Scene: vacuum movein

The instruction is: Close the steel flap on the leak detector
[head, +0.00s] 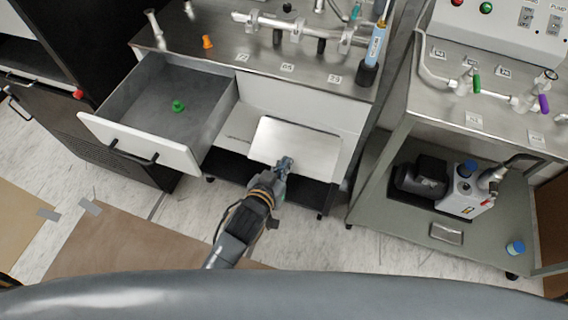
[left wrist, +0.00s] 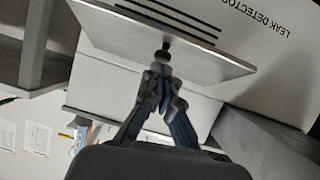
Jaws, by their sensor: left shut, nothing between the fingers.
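The steel flap (head: 295,146) is a bright rectangular plate at the front of the white leak detector (head: 345,118), under the steel bench top. In the left wrist view the flap (left wrist: 215,62) stands out at an angle from the white body, which bears the words LEAK DETECTOR (left wrist: 262,18). Dark slots show beside the plate. My left gripper (head: 285,162) is shut and empty, its tips at the flap's near edge. In the left wrist view the closed fingers (left wrist: 163,55) point at the plate; whether they touch it I cannot tell. My right gripper is out of view.
An open drawer (head: 140,143) with a green object (head: 178,105) juts out left of the flap. A steel cart (head: 440,244) carrying a pump (head: 465,190) stands to the right. Pipework and an orange piece (head: 207,42) are on the bench top. Floor shows between bench and cart.

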